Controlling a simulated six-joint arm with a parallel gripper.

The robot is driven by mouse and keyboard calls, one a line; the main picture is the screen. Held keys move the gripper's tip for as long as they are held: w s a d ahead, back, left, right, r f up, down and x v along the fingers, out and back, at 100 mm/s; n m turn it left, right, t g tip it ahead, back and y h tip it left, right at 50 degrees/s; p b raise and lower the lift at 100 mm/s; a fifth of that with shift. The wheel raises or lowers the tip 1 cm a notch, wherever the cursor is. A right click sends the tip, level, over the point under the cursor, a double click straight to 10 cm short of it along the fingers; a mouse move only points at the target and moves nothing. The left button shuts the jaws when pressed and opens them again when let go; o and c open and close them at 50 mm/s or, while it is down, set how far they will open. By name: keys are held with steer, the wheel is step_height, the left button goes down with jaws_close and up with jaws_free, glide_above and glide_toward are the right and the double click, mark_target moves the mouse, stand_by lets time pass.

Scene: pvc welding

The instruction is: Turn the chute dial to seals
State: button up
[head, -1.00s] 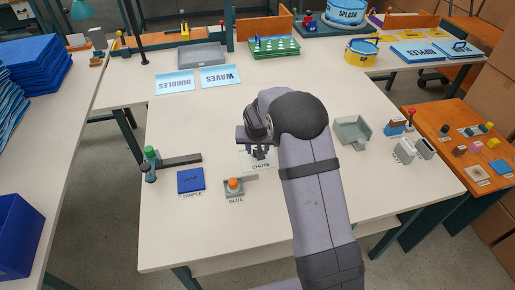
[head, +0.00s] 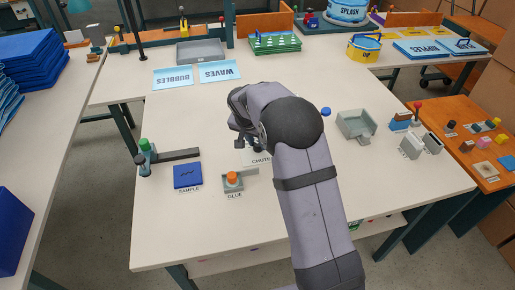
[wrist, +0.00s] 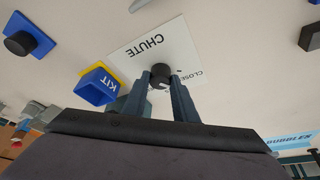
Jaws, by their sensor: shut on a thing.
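The chute dial (wrist: 160,74) is a small black round knob on a white plate (wrist: 140,44) marked CHUTE. In the wrist view, my gripper (wrist: 165,84) is shut on the dial, one finger on each side. A CLOSED label shows beside the dial; the other position labels are hidden or not readable, so I cannot tell which setting the dial points at. In the head view, my gripper (head: 246,144) is low over the table at the CHUTE plate (head: 260,160), and my wrist covers most of the dial.
A blue KIT block (wrist: 97,86) stands close to the plate. In the head view, the GLUE holder with an orange top (head: 232,180) and the blue SAMPLE square (head: 187,175) lie to the left and nearer. A grey tray (head: 356,125) stands right of my arm.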

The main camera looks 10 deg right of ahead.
steer(key=m+g+h+b, duration=0.1)
steer(key=m, duration=0.2)
steer(key=shift+w+a+m, duration=0.1)
steer(key=shift+w+m, duration=0.05)
steer(key=shift+m, duration=0.15)
steer(key=shift+w+r+m+g+h+p, duration=0.1)
steer(key=shift+m+g+h+p, duration=0.35)
steer(key=shift+m, duration=1.45)
steer(key=shift+g, duration=0.25)
steer(key=o, duration=1)
steer(key=shift+o, duration=0.2)
steer(key=v, duration=0.7)
steer(key=shift+r, duration=0.15)
